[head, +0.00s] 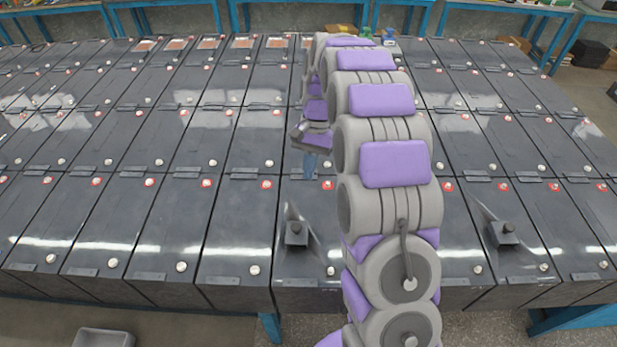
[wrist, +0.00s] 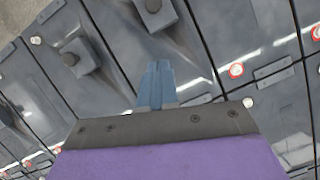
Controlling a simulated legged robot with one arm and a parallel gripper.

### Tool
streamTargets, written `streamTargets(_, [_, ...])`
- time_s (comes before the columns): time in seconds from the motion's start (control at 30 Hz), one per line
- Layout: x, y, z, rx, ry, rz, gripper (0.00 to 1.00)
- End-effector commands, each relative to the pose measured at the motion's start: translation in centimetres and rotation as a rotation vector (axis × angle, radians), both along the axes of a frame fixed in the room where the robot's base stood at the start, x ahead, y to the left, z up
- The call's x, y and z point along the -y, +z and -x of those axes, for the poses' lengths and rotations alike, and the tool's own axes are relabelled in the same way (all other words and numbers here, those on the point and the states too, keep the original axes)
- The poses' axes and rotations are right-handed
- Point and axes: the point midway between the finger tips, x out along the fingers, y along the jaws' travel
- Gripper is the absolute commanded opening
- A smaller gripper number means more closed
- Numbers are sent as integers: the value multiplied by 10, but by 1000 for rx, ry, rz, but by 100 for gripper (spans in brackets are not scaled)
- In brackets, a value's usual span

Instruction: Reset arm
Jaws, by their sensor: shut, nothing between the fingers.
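My arm, grey with purple pads, reaches out over the rows of dark grey batteries (head: 235,140) in the head view. My gripper (head: 310,168) hangs left of the arm near the middle, its blue fingers pointing down over the batteries. In the wrist view, the blue fingers of my gripper (wrist: 157,82) are together with nothing between them. Battery tops (wrist: 255,28) lie beyond the fingertips. I cannot tell how high the fingertips are above them. Part of the rows is hidden behind my arm.
Dark knobbed blocks stand up from the front row, one left (head: 296,232) and one right (head: 503,232) of my arm. A grey bin (head: 103,338) is at the lower left. Blue-framed benches (head: 290,4) line the back, with floor between.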

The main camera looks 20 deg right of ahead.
Motion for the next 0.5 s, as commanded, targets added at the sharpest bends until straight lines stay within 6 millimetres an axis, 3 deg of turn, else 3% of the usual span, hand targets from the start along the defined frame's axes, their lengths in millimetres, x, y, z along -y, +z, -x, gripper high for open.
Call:
streamTargets(0.3, [4,8,2,3,6,-3,0])
streamTargets(0.5, [-9,31,35,30,71,1,0])
